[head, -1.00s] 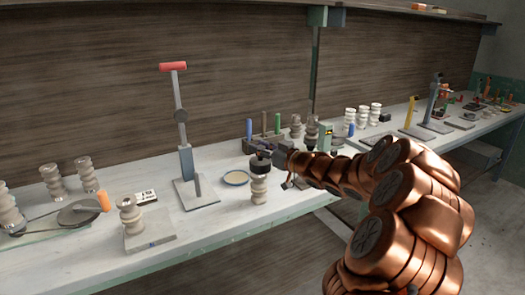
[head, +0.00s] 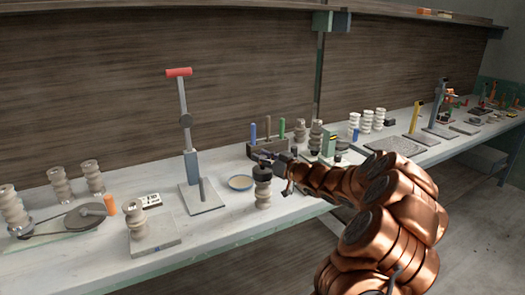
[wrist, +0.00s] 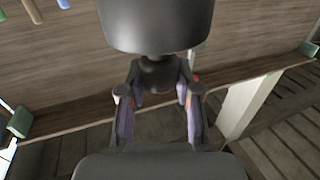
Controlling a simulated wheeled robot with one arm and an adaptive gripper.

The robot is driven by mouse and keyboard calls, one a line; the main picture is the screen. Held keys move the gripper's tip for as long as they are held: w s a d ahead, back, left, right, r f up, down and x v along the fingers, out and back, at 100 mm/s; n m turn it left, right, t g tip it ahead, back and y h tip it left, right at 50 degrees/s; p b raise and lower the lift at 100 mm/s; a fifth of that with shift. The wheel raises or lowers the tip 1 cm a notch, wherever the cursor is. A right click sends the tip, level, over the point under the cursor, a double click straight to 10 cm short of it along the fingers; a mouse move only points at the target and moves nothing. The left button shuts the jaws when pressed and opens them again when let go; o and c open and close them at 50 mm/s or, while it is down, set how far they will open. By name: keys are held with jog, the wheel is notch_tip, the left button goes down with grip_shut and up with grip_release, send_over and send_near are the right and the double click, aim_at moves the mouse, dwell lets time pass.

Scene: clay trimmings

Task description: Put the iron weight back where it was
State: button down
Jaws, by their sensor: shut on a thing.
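The iron weight (head: 262,172) is a dark, short cylinder with a knob. In the head view it is right above a ribbed pale clay piece (head: 263,193) near the bench's front; I cannot tell whether they touch. In the wrist view the weight (wrist: 158,25) fills the top middle, and its narrower knob is between the fingers. My gripper (head: 277,161) is shut on this knob, and it also shows in the wrist view (wrist: 158,92). The arm reaches in from the right and hides part of the bench.
A press stand with a red handle (head: 179,72) rises left of the weight. A small round dish (head: 240,183) lies between them. A tool block (head: 262,149) stands behind my gripper. Ribbed pieces stand left on a wheel plate and a grey slab (head: 165,245). Bare bench shows at front.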

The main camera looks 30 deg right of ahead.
jog(key=shift+f, duration=0.1)
dwell(0.4)
jog(key=c, duration=0.8)
grip_release()
jog(key=shift+f+b, duration=0.15)
jog(key=shift+b, duration=0.25)
jog(key=b+v, duration=0.1)
jog(key=v, duration=0.7)
jog(key=shift+b, duration=0.3)
jog(key=shift+w, duration=0.15)
